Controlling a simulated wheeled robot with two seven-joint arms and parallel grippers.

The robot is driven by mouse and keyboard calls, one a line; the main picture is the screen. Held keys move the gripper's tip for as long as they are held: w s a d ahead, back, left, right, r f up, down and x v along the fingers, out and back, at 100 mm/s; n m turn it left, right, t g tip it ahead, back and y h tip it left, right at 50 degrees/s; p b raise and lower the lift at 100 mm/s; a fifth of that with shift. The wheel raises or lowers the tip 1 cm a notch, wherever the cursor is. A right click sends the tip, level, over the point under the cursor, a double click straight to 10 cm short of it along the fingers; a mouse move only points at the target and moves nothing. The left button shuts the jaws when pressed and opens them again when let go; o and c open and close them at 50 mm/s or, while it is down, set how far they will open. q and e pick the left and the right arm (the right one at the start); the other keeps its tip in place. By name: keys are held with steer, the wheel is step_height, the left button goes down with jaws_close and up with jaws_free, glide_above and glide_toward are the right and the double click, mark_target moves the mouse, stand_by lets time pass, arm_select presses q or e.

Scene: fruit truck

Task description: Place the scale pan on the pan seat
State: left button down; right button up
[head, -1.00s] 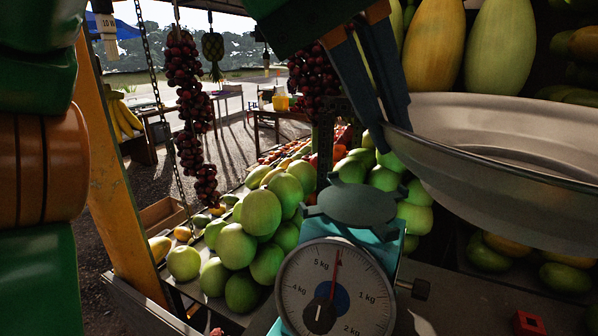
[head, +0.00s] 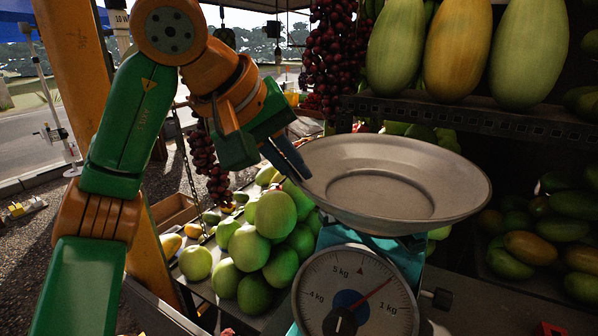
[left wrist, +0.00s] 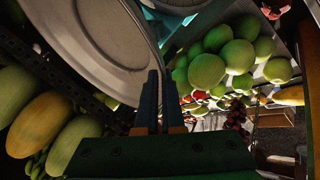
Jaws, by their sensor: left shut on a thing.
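The scale pan (head: 375,190), a wide shallow silver dish, lies almost level over the teal scale (head: 415,252). It also shows in the left wrist view (left wrist: 100,35). The pan seat is hidden under the pan, so the exact contact cannot be seen. The dial (head: 355,295) has its red needle turned right of the top mark, toward 1 kg. My left gripper (head: 297,170) is shut on the pan's left rim. In the left wrist view, its dark fingers (left wrist: 147,100) meet at the rim. My right gripper is not in view.
Green round fruit (head: 262,240) are heaped left of the scale. A dark shelf (head: 450,112) with large melons (head: 457,50) stands close behind the pan. A yellow post (head: 75,100) stands behind my left arm. More fruit (head: 530,248) fills the right side.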

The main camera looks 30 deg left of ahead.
arm_select(q)
steer(key=shift+s+d+f, duration=0.1)
steer(key=shift+d+f, duration=0.15)
steer(key=c, duration=1.5)
jaws_free()
steer(key=shift+f, duration=0.1)
steer(key=o, duration=0.5)
steer(key=shift+a, duration=0.1)
steer(key=shift+c, duration=0.2)
steer(key=v, duration=1.2)
